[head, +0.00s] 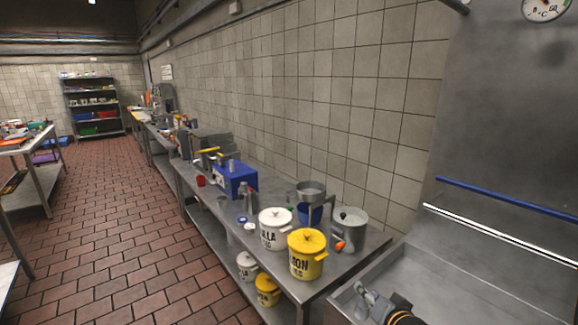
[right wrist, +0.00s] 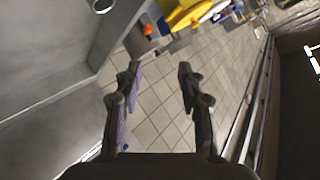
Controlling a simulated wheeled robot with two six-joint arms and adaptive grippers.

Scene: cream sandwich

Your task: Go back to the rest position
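My right gripper (head: 372,300) shows at the bottom of the head view, in front of the steel sink unit near the end of the counter. In the right wrist view its two fingers (right wrist: 157,80) stand apart with nothing between them, so it is open and empty. Tiles show through the gap. It is apart from the pots on the counter. My left gripper is not in either view.
A steel counter (head: 345,265) along the wall holds a yellow pot (head: 307,262), a white pot (head: 275,235), metal jugs and a blue machine (head: 236,180). More pots stand on its lower shelf. The brick-red floor (head: 120,240) to the left is clear. A shelf rack (head: 94,103) stands far back.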

